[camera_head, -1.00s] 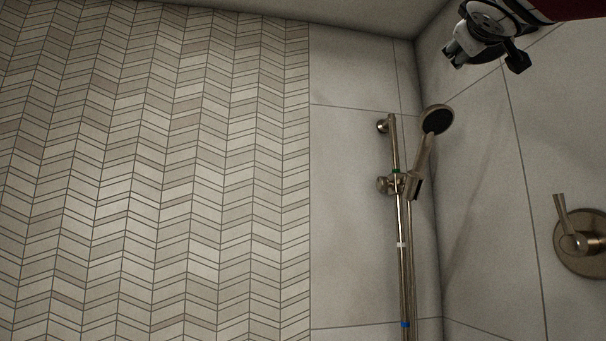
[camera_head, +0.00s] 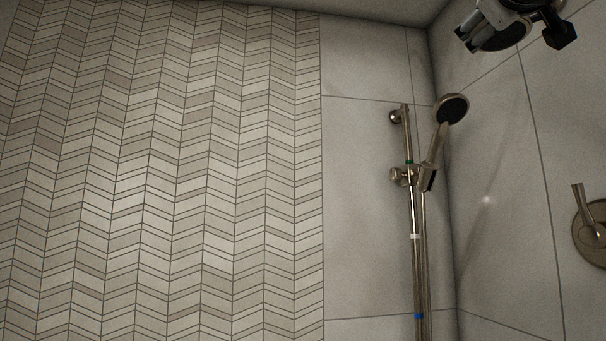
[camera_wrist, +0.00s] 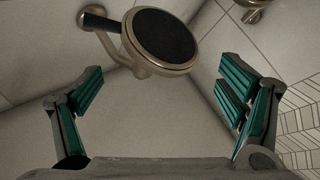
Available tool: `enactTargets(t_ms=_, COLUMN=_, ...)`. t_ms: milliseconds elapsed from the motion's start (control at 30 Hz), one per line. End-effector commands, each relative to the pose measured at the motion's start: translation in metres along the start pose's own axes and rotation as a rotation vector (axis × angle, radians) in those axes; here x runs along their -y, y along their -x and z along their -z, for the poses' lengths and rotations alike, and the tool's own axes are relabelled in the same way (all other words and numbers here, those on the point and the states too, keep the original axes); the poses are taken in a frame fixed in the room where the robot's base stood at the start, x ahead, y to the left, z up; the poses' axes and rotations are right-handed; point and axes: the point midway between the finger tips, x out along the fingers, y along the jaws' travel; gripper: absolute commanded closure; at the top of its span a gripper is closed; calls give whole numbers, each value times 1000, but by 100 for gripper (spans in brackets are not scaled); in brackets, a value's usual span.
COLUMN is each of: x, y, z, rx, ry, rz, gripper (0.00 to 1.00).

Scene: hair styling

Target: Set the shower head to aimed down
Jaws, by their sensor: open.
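In the wrist view a round shower head (camera_wrist: 162,38) with a dark face and brass rim is near the top. A short bent brass arm (camera_wrist: 112,38) joins it to a wall mount. My gripper (camera_wrist: 160,85) is open and empty. Its green-padded fingers are spread wide below and to either side of the head, not touching it. In the head view my gripper (camera_head: 490,32) is at the top right, partly cut off. A hand shower (camera_head: 450,110) sits in a holder on the slide bar there, its dark face tilted toward the right. I cannot tell if both views show one head.
A vertical slide bar (camera_head: 412,210) with coloured bands stands near the corner. A brass valve lever (camera_head: 580,207) is on the right wall. A chevron-tiled wall (camera_head: 160,180) fills the left. Another brass fitting (camera_wrist: 254,9) shows at the top of the wrist view.

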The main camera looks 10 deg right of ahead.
Motion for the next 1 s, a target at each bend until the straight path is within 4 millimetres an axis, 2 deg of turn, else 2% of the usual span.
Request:
enactTargets(t_ms=133, x=-2, y=27, z=0, rx=-1, ry=2, rz=-3, gripper=12)
enactTargets(t_ms=333, x=-2, y=46, z=0, rx=0, ry=1, rz=-2, gripper=12)
enactTargets(t_ms=1000, x=1, y=50, z=-4, rx=9, ry=-3, rz=4, gripper=12)
